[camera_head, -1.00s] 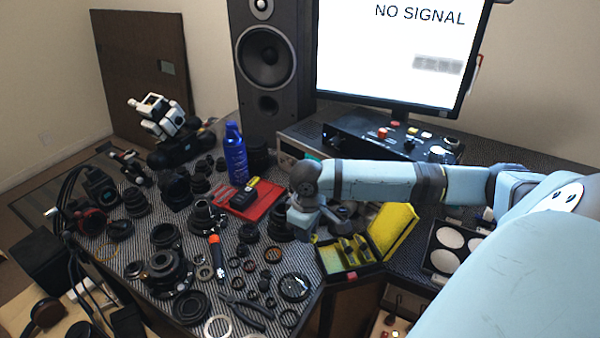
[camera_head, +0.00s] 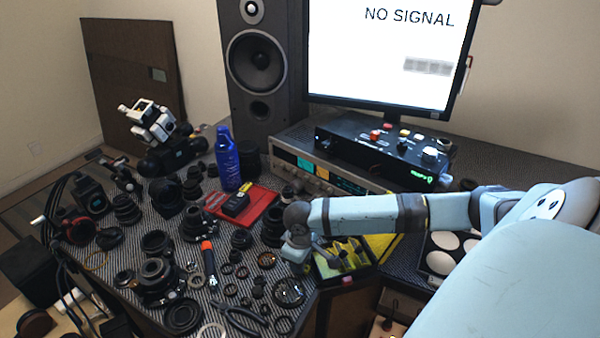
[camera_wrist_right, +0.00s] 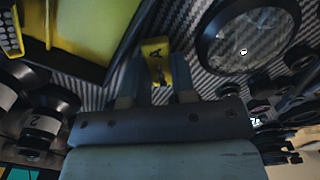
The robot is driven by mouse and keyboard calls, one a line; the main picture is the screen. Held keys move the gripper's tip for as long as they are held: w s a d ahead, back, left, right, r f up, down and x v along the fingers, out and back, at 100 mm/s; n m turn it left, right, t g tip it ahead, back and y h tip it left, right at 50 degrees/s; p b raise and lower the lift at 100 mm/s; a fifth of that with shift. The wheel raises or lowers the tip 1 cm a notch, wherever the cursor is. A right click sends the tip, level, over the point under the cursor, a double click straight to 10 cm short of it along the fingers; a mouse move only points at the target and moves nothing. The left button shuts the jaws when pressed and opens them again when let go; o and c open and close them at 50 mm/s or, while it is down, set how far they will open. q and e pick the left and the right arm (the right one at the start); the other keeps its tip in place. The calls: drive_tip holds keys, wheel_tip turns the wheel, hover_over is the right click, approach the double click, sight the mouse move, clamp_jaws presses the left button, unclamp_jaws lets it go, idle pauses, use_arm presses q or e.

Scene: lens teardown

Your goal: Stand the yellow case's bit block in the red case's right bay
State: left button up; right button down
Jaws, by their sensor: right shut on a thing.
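The yellow case (camera_head: 358,272) lies open at the desk's front edge, its yellow lid (camera_head: 385,246) raised at the right; dark and yellow items stand in it. My right gripper (camera_head: 298,262) is at its left side. In the right wrist view, my right gripper (camera_wrist_right: 157,92) is shut on a small yellow block (camera_wrist_right: 156,48) marked "A", apparently the bit block. The case's yellow-green inside (camera_wrist_right: 95,25) shows at the upper left there. My left gripper is out of view.
A blue bottle (camera_head: 227,160) stands behind the red case. Lens rings and barrels crowd the desk, with an orange-handled screwdriver (camera_head: 207,262) and pliers (camera_head: 243,314) at the front. A tray of white discs (camera_head: 440,256) lies to the right.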

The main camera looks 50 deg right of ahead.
drive_tip(key=shift+f, duration=0.1)
drive_tip(key=c, duration=1.2)
unclamp_jaws()
